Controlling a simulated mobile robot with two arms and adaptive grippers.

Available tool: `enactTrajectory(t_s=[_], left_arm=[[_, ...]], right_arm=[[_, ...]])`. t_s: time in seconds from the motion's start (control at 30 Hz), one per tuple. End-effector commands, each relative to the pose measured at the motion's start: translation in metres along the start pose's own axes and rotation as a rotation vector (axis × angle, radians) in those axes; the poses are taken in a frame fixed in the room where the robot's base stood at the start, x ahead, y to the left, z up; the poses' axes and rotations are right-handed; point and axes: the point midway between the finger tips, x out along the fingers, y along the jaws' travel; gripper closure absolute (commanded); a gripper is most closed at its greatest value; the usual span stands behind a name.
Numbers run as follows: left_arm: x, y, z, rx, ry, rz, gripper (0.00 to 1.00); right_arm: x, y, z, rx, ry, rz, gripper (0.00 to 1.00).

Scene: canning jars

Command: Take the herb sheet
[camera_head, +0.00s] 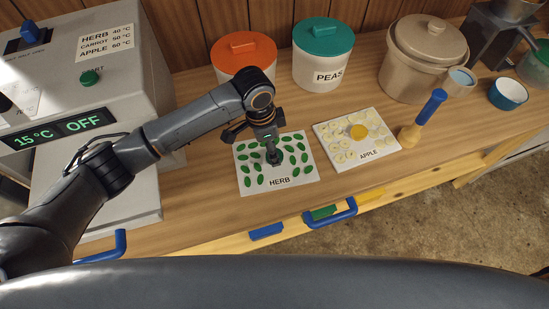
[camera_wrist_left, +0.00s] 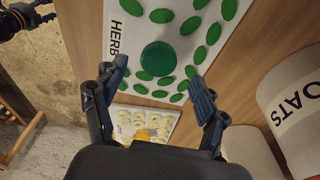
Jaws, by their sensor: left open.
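The herb sheet (camera_head: 249,184) is a white square with green leaves and the word HERB, lying flat on the bench. In the left wrist view the sheet (camera_wrist_left: 119,47) has a round green knob (camera_wrist_left: 158,58). My left gripper (camera_head: 274,160) points down over the sheet and hides part of it. In the wrist view its fingers (camera_wrist_left: 160,90) are spread wide, with the knob beyond them and nothing between them. A dark arm part (camera_wrist_left: 22,18) at that view's upper left looks like my right gripper; its jaws are unclear.
The apple sheet (camera_head: 337,158) with a yellow knob lies right of the herb sheet. Behind stand an orange-lidded jar (camera_head: 240,50), the PEAS jar (camera_head: 322,68) and a beige crock (camera_head: 420,65). The control box (camera_head: 120,60) is left.

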Motion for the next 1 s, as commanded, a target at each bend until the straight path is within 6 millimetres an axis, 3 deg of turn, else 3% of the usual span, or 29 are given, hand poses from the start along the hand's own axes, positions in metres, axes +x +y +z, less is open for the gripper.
enactTrajectory(t_s=[0.1, 0.23, 0.53, 0.83, 1.0], left_arm=[[0.018, 0.003, 0.001, 0.000, -0.003, 0.003, 0.28], [0.033, 0.003, 0.000, 0.000, -0.001, 0.001, 0.28], [0.038, 0.002, 0.001, 0.002, 0.000, -0.001, 0.30], [0.038, 0.002, 0.001, 0.001, 0.000, 0.000, 0.91], [0.037, 0.002, 0.001, 0.001, 0.000, -0.001, 0.91]], right_arm=[[-0.009, 0.002, -0.011, 0.000, 0.017, 0.003, 0.59], [-0.010, 0.004, -0.009, -0.001, 0.014, 0.004, 0.59], [-0.010, 0.004, 0.005, -0.001, -0.008, 0.004, 0.59], [-0.010, 0.004, 0.006, -0.001, -0.009, 0.004, 0.59], [-0.010, 0.004, 0.005, -0.001, -0.008, 0.004, 0.59]])
